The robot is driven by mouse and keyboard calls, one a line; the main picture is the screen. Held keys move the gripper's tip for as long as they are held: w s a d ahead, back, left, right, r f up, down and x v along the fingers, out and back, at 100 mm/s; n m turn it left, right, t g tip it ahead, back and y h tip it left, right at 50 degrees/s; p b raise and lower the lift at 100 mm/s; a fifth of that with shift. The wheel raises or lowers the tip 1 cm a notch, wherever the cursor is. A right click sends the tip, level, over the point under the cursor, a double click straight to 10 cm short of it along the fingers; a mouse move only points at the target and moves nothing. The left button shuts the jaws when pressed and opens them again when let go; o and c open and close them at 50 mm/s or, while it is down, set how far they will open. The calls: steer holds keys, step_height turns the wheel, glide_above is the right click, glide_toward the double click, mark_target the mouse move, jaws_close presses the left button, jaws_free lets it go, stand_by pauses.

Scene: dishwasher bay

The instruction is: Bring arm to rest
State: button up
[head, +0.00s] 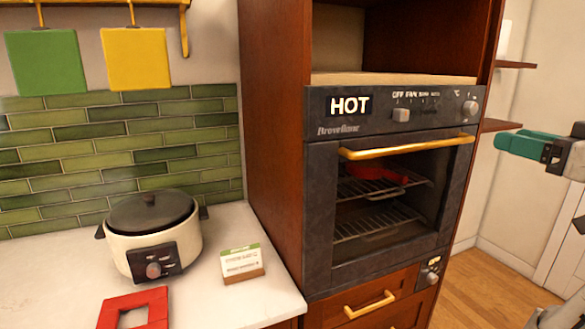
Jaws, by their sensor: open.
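My gripper (506,143) is at the right edge in the head view, with teal fingers on a black mount and a grey arm link behind. It points left and is open, with nothing seen in it. It appears in front and to the right of the oven (318,222), apart from its gold handle (405,148). The oven door is shut and its display (350,105) reads HOT. A red item (378,173) shows through the glass on the upper rack. Most of my arm is outside the picture.
A white counter (215,300) at left holds a cream cooker (185,232) with a dark lid, a small card block (242,263) and a red square frame (112,317). Wooden shelves (508,125) are on the right wall. Wood floor (480,285) shows at lower right.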

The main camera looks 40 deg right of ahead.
steer(key=w+a+f+m+g+y, duration=0.1)
steer(key=w+a+f+g, duration=0.15)
steer(key=w+f, duration=0.45)
steer(key=w+a+f+g+y, duration=0.1)
steer(key=w+a+f+g, duration=0.15)
steer(key=f, duration=0.85)
steer(key=w+a+f+g+y, duration=0.1)
steer(key=a+f, duration=0.4)
steer(key=f, duration=0.3)
steer(key=a+f+g+y, duration=0.1)
steer(key=a+f+g, duration=0.1)
steer(key=a+f, duration=0.4)
steer(key=s+a+f+n+g, duration=0.1)
steer(key=s+a+f+g, duration=0.2)
steer(key=f, duration=0.4)
steer(key=s+a+f+g, duration=0.1)
steer(key=s+a+f, duration=0.2)
steer(key=a+f, duration=0.3)
steer(key=s+a+f+n+g, duration=0.2)
steer(key=s+a+f+g, duration=0.2)
steer(key=s+f, duration=0.6)
steer(key=shift+s+a+g, duration=0.3)
steer(key=shift+s+a, duration=0.35)
steer(key=shift+s, duration=0.2)
